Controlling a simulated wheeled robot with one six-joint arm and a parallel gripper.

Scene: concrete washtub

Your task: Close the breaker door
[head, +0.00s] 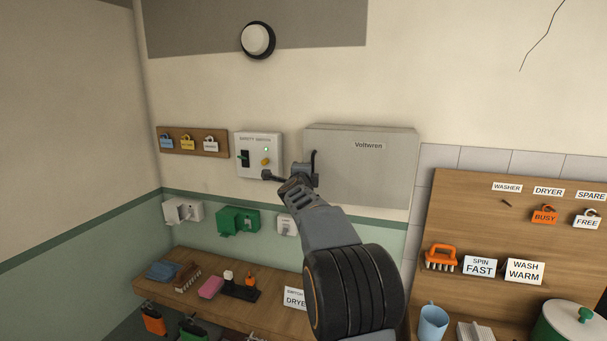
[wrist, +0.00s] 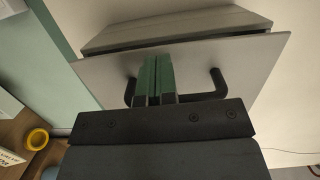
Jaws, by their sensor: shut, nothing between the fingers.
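The breaker box, a grey cabinet labelled "Voltwren" (head: 375,165), hangs on the wall in the middle of the head view. Its flat grey door (wrist: 245,60) fills much of the wrist view, with the cabinet body (wrist: 170,28) behind it. A dark gap shows between door and body, so the door stands slightly ajar. A black bar handle (wrist: 217,82) is on the door. My gripper (wrist: 158,65) is shut and empty, its green fingertips at the handle, overlapping it in view. I cannot tell if they touch it. In the head view my gripper (head: 306,176) is at the cabinet's left edge.
A safety switch box (head: 258,155) and a padlock board (head: 193,142) are left of the cabinet. A wooden shelf (head: 200,295) with several small items runs below. A wooden pegboard (head: 470,215) with tags stands at right.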

